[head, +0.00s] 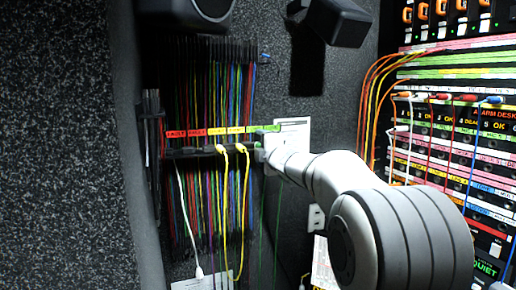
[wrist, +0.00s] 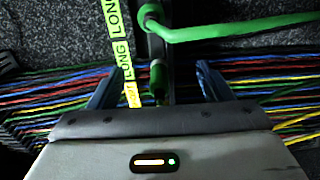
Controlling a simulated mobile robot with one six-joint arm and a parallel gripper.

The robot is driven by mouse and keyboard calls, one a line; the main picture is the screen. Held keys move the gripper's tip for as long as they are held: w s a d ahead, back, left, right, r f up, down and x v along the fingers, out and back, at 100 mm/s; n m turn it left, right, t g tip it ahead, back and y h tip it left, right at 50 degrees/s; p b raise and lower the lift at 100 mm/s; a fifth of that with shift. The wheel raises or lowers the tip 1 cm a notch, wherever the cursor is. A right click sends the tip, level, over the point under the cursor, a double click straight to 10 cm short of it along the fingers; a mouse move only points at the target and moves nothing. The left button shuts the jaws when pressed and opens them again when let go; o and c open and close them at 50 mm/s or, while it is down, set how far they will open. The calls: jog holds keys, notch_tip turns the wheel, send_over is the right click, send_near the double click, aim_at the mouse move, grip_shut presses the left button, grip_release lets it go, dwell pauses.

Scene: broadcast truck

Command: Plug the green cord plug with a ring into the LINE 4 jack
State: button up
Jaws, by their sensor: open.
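My gripper (wrist: 160,70) is open in the wrist view, with one blue finger on each side of a green plug (wrist: 157,80). The fingers stand apart from it, and its lower end is hidden by my gripper body. A thick green cord (wrist: 240,29) runs right from a round green end (wrist: 150,13) above. I cannot tell whether either carries a ring. In the head view my gripper (head: 265,147) is at the right end of the cord rack, by the green label (head: 263,129). The LINE 4 jack cannot be picked out; small panel labels are unreadable.
The cord rack (head: 197,152) holds several cords, including yellow plugs (head: 221,149) close left of my gripper. The jack panel (head: 455,150) stands at right, with several cords plugged in. Yellow LONG labels (wrist: 124,55) run beside the plug. A speaker (head: 337,22) hangs above.

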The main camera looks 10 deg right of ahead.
jog(key=s+d+b, duration=0.1)
jog(key=s, duration=0.5)
jog(key=shift+s+d, duration=0.15)
jog(key=shift+s, duration=0.15)
jog(key=s+f+m+g+h, duration=0.1)
jog(key=s+f+m+g, duration=0.3)
jog(key=s+f, duration=0.5)
jog(key=s+a+f+m+g+h, duration=0.1)
jog(key=s+f+m+g, duration=0.4)
jog(key=s+f+m, duration=0.4)
jog(key=s+f+m+g+h, duration=0.1)
jog(key=s+f+m+g, duration=0.4)
jog(key=s+f, duration=0.6)
jog(key=s+m, duration=0.2)
jog(key=s, duration=0.7)
jog(key=shift+s+a, duration=0.2)
